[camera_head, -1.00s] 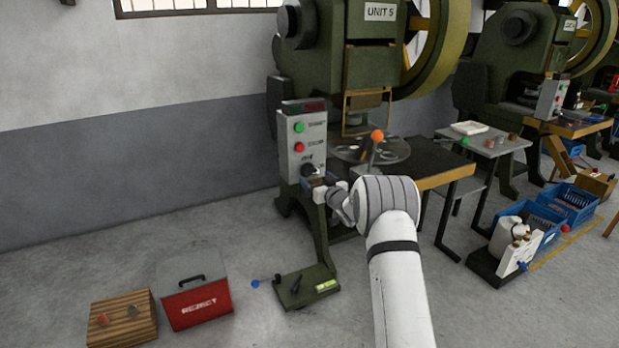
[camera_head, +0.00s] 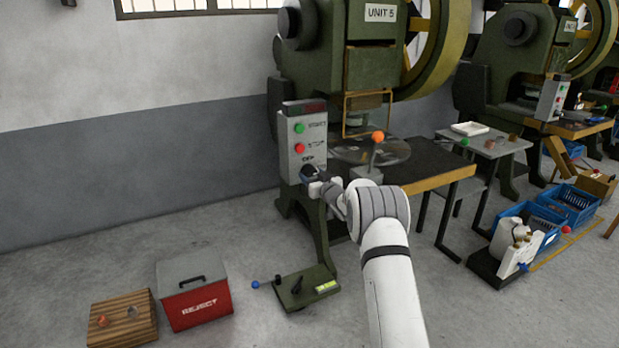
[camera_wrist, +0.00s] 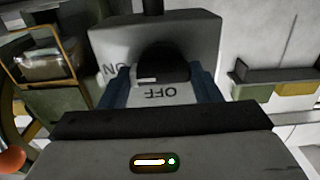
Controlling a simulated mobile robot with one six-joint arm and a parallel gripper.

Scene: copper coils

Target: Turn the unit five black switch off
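The unit five control box (camera_head: 292,163) is a grey box with a green button (camera_head: 299,128), a red button (camera_head: 299,148) and a black switch (camera_head: 308,173) low on its face. My gripper (camera_head: 319,183) is right at the switch. In the wrist view the black knob (camera_wrist: 163,62) lies between the two blue fingers of my gripper (camera_wrist: 162,82), which are spread apart on either side. Contact with the knob is not clear. The OFF label (camera_wrist: 158,94) shows upside down between the fingers, and the ON label (camera_wrist: 112,71) shows at left. A white mark is on the knob's lower left.
The green UNIT 5 press (camera_head: 375,68) stands behind the box, with a dark worktable (camera_head: 430,163) and an orange ball (camera_head: 377,136) at right. A red REJECT box (camera_head: 197,303) and a wooden board (camera_head: 124,322) lie on the floor at left. Open floor is beside them.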

